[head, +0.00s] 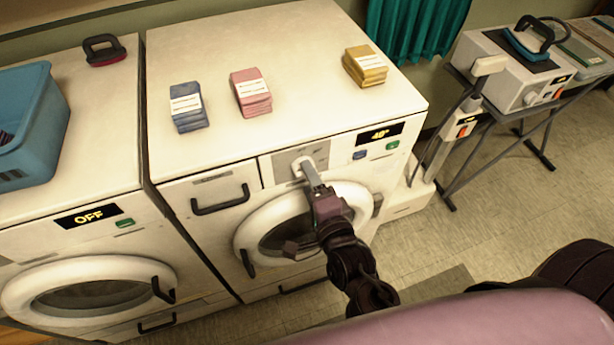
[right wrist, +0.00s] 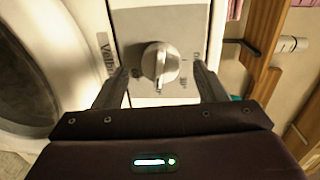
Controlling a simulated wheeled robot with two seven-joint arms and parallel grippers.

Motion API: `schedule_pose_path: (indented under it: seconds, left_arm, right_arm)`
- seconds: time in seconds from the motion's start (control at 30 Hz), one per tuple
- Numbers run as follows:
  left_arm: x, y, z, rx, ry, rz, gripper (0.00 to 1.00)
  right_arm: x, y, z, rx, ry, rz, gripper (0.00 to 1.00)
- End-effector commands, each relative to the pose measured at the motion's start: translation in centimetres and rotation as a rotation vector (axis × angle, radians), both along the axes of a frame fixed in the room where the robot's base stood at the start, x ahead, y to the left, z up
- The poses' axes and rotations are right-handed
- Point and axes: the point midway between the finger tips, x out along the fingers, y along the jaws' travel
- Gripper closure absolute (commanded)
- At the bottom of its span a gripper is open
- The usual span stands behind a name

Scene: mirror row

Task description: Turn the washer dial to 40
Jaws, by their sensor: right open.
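The washer (head: 240,150) stands in the middle of the head view, with a round door below its panel. Its display (head: 380,135) reads 40°. The dial (head: 301,167) is a pale knob on a grey plate, partly covered by my right gripper (head: 308,176) in the head view. In the right wrist view the dial (right wrist: 160,63) shows whole, with a raised ridge across its face. My right gripper (right wrist: 160,82) is open, one finger on each side of the dial, with visible gaps between fingers and knob. My left gripper is not in view.
Blue (head: 187,107), pink (head: 251,92) and yellow (head: 365,66) bundles lie on the washer top. A second machine (head: 75,230) at the left has a display reading OFF, with a blue basket (head: 30,125) on top. An ironing stand (head: 510,75) is at the right; the floor (head: 490,200) before it is clear.

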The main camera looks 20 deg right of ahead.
Motion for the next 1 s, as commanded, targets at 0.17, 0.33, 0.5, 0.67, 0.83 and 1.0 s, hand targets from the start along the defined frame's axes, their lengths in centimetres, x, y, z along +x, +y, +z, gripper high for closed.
schedule_pose_path:
  seconds: [0.17,0.33,0.5,0.67,0.83,1.0]
  left_arm:
    - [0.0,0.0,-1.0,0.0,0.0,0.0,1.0]
    - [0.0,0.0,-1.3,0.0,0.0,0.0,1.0]
    - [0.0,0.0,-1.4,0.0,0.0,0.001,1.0]
    - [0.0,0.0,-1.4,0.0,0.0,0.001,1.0]
    - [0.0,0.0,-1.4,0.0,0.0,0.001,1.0]
    - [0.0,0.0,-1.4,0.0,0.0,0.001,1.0]
  right_arm:
    - [-3.0,-0.2,-0.1,0.0,0.003,0.0,0.35]
    - [-4.8,-0.3,0.2,-0.001,0.001,0.0,0.35]
    - [-5.5,-0.3,0.4,-0.001,0.0,-0.001,0.35]
    - [-5.5,-0.3,0.5,-0.001,-0.001,-0.001,0.35]
    - [-5.4,-0.3,0.5,-0.001,-0.001,-0.001,0.35]
    - [-5.4,-0.3,0.4,-0.001,0.0,-0.001,0.35]
